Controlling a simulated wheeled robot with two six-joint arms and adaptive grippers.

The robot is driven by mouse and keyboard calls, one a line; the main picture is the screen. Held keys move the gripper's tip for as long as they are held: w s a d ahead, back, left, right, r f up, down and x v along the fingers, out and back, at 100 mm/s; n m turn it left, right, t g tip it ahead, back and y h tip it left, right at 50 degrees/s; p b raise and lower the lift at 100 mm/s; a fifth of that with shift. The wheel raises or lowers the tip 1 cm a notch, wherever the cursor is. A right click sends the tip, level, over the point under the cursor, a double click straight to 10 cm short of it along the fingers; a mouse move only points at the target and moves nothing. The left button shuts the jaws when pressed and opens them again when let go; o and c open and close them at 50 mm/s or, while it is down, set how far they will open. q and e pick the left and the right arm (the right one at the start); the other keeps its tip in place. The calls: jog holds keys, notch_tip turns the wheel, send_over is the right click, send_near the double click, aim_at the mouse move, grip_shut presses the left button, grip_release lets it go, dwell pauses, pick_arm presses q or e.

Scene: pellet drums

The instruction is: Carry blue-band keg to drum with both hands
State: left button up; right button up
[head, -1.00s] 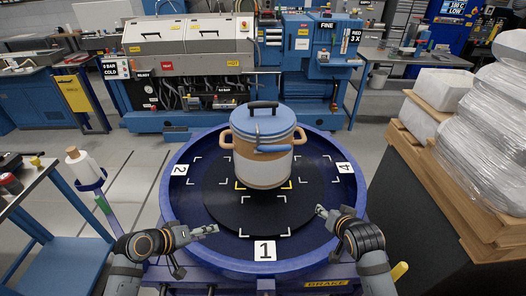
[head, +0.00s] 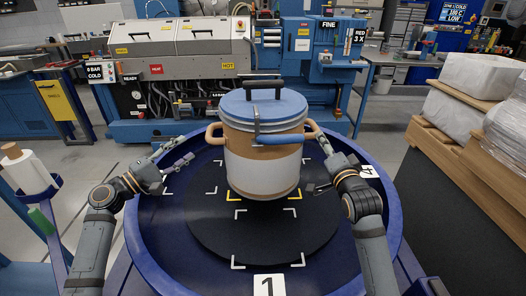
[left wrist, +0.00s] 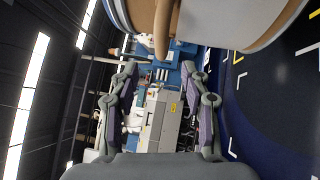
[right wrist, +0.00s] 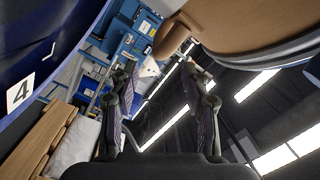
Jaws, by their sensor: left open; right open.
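The keg (head: 265,160) is tan with a blue lid, a black top handle and a pale lower body. It stands upright at the middle of a round blue turntable (head: 158,250) with a black centre. It has a tan side handle on the left (head: 213,133) and another on the right (head: 313,131). My left gripper (head: 178,158) is open and empty, left of the left handle and apart from it. My right gripper (head: 321,166) is open and empty, close beside the keg's right side. Both wrist views show a handle beyond spread, empty fingers. No separate drum is clearly seen.
A blue and grey machine (head: 180,60) stands behind the turntable. Wrapped goods on wooden pallets (head: 490,165) stand at the right. A white roll on a stand (head: 27,168) is at the left. Number plates such as 1 (head: 269,286) mark the turntable.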

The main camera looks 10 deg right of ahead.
aim_at(209, 133)
pick_arm(q)
jog(key=x, duration=1)
jog(key=shift+w+d+f, duration=0.1)
jog(key=shift+w+d, duration=0.1)
jog(key=shift+w, duration=0.05)
pick_arm(e)
jog(key=w, duration=1)
jog(key=shift+w, duration=0.3)
pick_arm(q)
jog(key=shift+c, duration=0.4)
pick_arm(e)
jog(key=shift+c, duration=0.4)
pick_arm(q)
grip_shut()
pick_arm(e)
jog(key=shift+f, duration=0.1)
grip_shut()
